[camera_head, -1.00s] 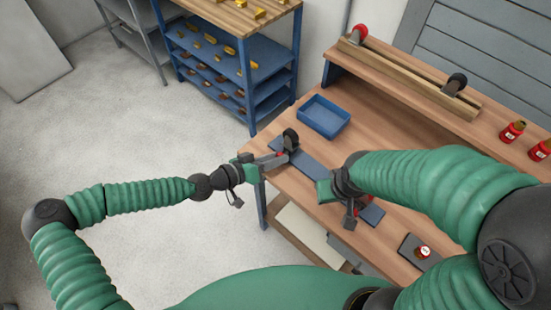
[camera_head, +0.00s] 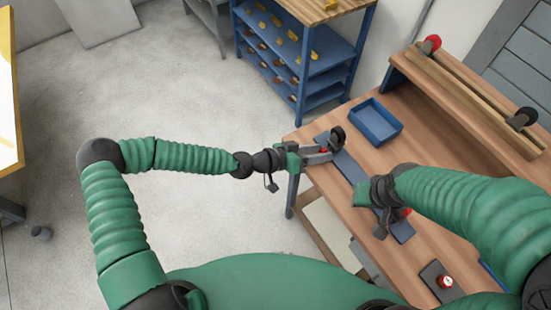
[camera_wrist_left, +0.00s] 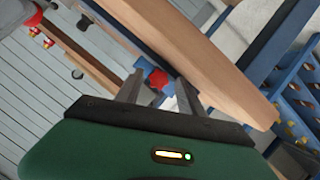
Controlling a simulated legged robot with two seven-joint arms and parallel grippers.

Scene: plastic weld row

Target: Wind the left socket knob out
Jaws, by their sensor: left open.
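A red star-shaped knob (camera_wrist_left: 158,80) shows between the two fingers of my left gripper (camera_wrist_left: 159,90) in the left wrist view. In the head view my left gripper (camera_head: 318,153) is open at the bench's left end, with its fingers around or beside the small red knob (camera_head: 323,151); contact cannot be told. A black round part (camera_head: 338,138) stands just behind the knob, on a blue strip (camera_head: 342,163) along the bench. My right gripper (camera_head: 380,208) is over the strip's nearer end. Its fingers are mostly hidden, and a bit of red shows beside it.
A blue tray (camera_head: 376,122) sits on the wooden bench (camera_head: 425,145) behind the strip. A dark plate with a red-and-white round item (camera_head: 446,282) lies at the near right. A raised shelf (camera_head: 465,95) runs along the back. A blue rack (camera_head: 300,50) stands beyond the bench.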

